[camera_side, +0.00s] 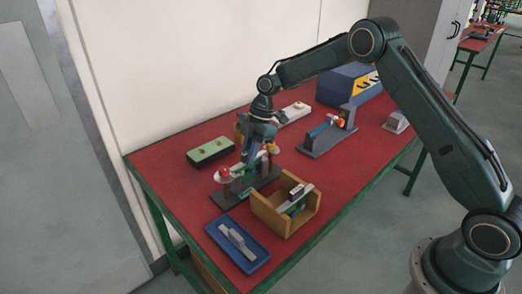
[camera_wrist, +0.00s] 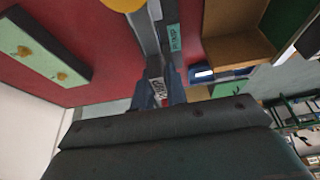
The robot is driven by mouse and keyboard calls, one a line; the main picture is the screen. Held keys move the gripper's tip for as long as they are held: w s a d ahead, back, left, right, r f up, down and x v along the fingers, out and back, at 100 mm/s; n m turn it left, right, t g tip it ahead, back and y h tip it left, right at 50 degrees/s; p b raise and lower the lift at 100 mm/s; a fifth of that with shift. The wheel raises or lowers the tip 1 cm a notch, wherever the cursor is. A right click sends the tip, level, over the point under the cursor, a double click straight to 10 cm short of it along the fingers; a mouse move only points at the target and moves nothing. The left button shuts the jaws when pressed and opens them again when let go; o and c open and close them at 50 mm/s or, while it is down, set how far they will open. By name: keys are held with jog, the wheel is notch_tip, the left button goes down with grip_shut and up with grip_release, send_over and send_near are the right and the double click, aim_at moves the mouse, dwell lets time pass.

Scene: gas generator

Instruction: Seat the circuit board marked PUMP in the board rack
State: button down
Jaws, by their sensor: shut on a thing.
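My gripper (camera_side: 252,158) points down over the board rack (camera_side: 262,186), a dark base with uprights and a red knob at the left. In the wrist view my gripper (camera_wrist: 159,92) is shut on the circuit board (camera_wrist: 157,88), whose pale label shows between the fingers and seems to read PUMP. A pale green label reading PUMP (camera_wrist: 174,38) is on the grey rack part just ahead of the fingers. The board's lower edge is hidden, so I cannot tell how deep it sits in the rack.
A wooden box (camera_side: 268,218) holding boards stands in front of the rack. A blue tray (camera_side: 222,231) with a grey part is at the front edge. A green-topped box (camera_side: 210,151) lies left. A grey fixture (camera_side: 318,146) and a blue case (camera_side: 335,88) stand behind right.

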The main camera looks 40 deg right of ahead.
jog(key=shift+f, duration=0.6)
jog(key=c, duration=1.3)
grip_release()
jog(key=v, duration=1.3)
jog(key=shift+d+r, duration=0.25)
jog(key=shift+r, duration=0.05)
